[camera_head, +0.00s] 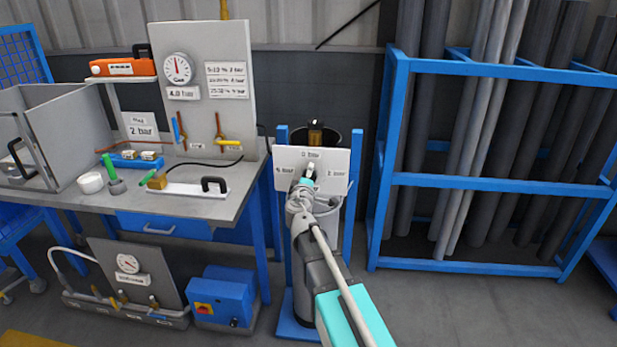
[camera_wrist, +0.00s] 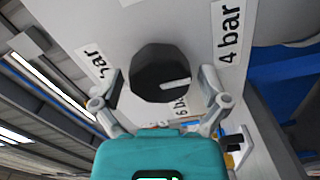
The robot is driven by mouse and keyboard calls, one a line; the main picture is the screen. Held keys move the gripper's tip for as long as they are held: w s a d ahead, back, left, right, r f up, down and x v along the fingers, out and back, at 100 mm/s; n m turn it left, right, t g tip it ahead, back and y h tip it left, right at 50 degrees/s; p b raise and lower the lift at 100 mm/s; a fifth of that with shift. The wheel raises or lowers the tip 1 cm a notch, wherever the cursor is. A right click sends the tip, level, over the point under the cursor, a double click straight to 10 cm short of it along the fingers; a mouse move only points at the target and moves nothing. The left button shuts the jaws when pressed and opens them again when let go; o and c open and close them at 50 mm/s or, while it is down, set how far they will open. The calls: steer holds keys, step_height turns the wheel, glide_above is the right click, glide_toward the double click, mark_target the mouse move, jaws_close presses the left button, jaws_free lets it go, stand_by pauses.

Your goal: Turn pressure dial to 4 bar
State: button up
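The pressure dial (camera_wrist: 158,68) is a dark, faceted round knob on a white panel (camera_head: 335,162). Another label ending in "bar" (camera_wrist: 92,62) is at the left. My gripper (camera_wrist: 160,88) is open, with one finger on each side of the dial; small gaps seem to show between fingertips and knob. In the head view my gripper (camera_head: 308,183) is at the panel and hides the dial.
A workbench (camera_head: 215,208) with a gauge board (camera_head: 203,85) stands left of the panel. A blue rack (camera_head: 490,68) of pipes stands at the right. A blue box (camera_head: 225,295) and a lower gauge unit (camera_head: 130,265) are on the floor. Floor at lower right is clear.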

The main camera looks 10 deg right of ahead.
steer(key=shift+s, duration=0.1)
stand_by(0.3)
steer(key=v, duration=1.2)
stand_by(0.3)
steer(key=s+d+f+m+g+h+p, duration=0.2)
steer(key=s+d+f+m+g+p, duration=0.35)
steer(key=d+m+g, duration=0.4)
steer(key=s+a+m+g+y+p, duration=0.1)
steer(key=s+a+g+y+p, duration=0.1)
steer(key=s, duration=0.4)
steer(key=s+a+f+m+g+y+p, duration=0.1)
steer(key=s+a+g+y+p, duration=0.2)
steer(key=s+g+y+p, duration=0.1)
steer(key=shift+s+g+y, duration=0.8)
steer(key=shift+s+g, duration=0.05)
steer(key=shift+s, duration=0.05)
